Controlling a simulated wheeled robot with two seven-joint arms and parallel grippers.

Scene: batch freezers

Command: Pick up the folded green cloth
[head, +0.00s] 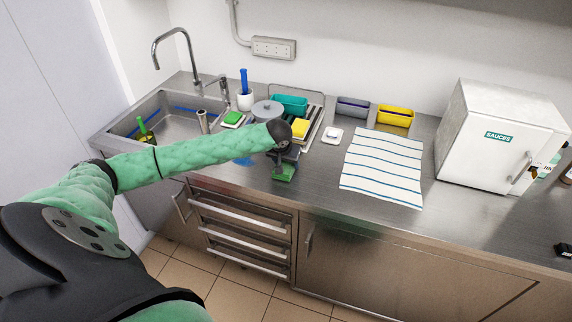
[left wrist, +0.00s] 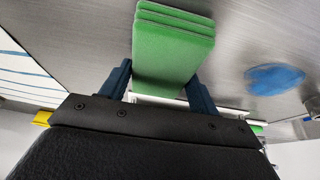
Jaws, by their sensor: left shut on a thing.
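The folded green cloth (head: 284,173) is at the front part of the steel counter (head: 320,190) in the head view. In the left wrist view the cloth (left wrist: 172,50) shows as a stack of several green layers. My left gripper (head: 285,163) is shut on it, with one dark blue finger on each side in the left wrist view (left wrist: 158,88). I cannot tell whether the cloth touches the counter or hangs just above it. My right gripper is not in view.
A flat blue patch (head: 243,161) lies left of the cloth. Behind stand a grey lidded pot (head: 267,110), a yellow block (head: 300,127) and a teal bin (head: 290,103). A striped towel (head: 384,165) and a white sauces cabinet (head: 490,140) are to the right. The sink (head: 165,120) is left.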

